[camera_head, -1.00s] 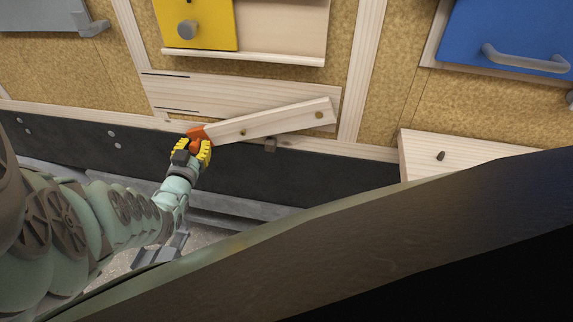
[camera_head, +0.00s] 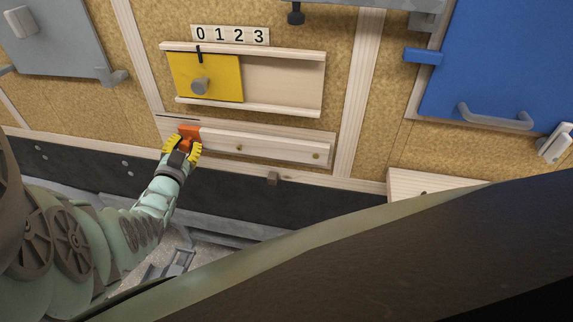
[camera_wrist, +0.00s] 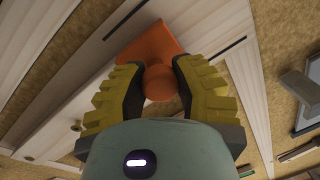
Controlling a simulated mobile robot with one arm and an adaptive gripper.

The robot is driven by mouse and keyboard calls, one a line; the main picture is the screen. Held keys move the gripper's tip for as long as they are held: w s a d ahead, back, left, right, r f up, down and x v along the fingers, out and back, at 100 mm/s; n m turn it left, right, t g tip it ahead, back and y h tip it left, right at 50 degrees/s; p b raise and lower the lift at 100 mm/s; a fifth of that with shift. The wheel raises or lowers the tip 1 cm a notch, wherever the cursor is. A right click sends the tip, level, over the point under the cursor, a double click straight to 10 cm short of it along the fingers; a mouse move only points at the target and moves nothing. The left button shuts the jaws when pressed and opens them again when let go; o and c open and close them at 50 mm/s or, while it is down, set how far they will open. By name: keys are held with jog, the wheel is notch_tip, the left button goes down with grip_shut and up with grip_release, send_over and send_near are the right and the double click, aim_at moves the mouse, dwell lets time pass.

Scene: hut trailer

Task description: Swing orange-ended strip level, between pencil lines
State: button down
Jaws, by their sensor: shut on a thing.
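A pale wooden strip (camera_head: 275,148) with an orange end (camera_head: 189,132) lies across a wooden backing board (camera_head: 290,131). In the head view it runs nearly parallel to the board's long edges. My gripper (camera_head: 182,146) is shut on the orange end, at the strip's left. In the wrist view my gripper (camera_wrist: 160,85) has its yellow-padded fingers around the rounded orange knob (camera_wrist: 157,82). That view shows two dark pencil lines, one upper left (camera_wrist: 128,19) and one right (camera_wrist: 218,51), with the orange end (camera_wrist: 148,45) appearing between them. The lines are mostly hidden in the head view.
Above the strip is a yellow sliding panel (camera_head: 222,90) with a grey knob, under a 0-1-2-3 scale (camera_head: 230,35). A blue door (camera_head: 500,65) with a handle is at right.

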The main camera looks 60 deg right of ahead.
jog(key=c, duration=0.6)
grip_release()
jog(key=shift+c, duration=0.2)
jog(key=v, duration=1.2)
